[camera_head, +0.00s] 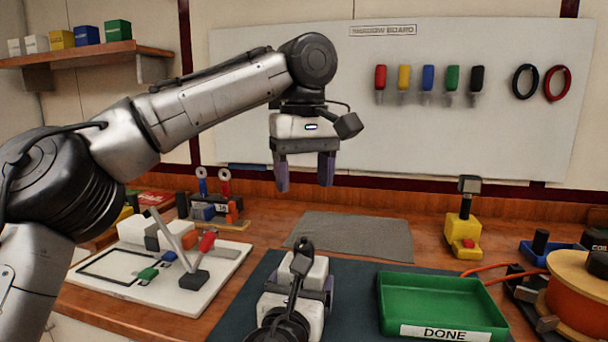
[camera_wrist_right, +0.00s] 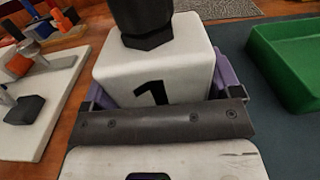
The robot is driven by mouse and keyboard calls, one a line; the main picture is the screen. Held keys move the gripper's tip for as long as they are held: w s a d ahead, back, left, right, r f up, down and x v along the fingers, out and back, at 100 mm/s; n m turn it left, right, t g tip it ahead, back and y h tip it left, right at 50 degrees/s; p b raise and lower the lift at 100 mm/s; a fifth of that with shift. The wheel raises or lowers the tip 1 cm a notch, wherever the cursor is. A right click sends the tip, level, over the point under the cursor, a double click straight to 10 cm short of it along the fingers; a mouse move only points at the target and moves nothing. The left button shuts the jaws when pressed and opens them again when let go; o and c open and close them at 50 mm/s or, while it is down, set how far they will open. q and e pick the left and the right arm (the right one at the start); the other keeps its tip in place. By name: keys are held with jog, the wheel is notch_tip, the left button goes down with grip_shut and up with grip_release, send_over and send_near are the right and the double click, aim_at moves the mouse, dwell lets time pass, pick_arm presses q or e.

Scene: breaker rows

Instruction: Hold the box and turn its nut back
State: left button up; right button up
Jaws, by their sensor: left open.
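A white box (camera_wrist_right: 155,65) marked "1" stands upright on the dark mat, with a black nut (camera_wrist_right: 147,38) on its top. The nut's upper part is cut off in the right wrist view. In the head view the box (camera_head: 318,270) is partly hidden by my right gripper (camera_head: 300,287). The right gripper's purple fingers (camera_wrist_right: 163,90) press against two opposite sides of the box, so it is shut on it. My left gripper (camera_head: 305,172) is open and empty, pointing down in the air behind and above the box.
A green tray (camera_head: 440,303) labelled DONE is right of the box. A white board (camera_head: 118,290) with a lever and small blocks lies left. A yellow device (camera_head: 463,232) and an orange cable reel (camera_head: 580,300) stand right. A grey cloth (camera_head: 355,236) lies flat behind the mat.

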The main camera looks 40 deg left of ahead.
jog(key=shift+o, duration=1.3)
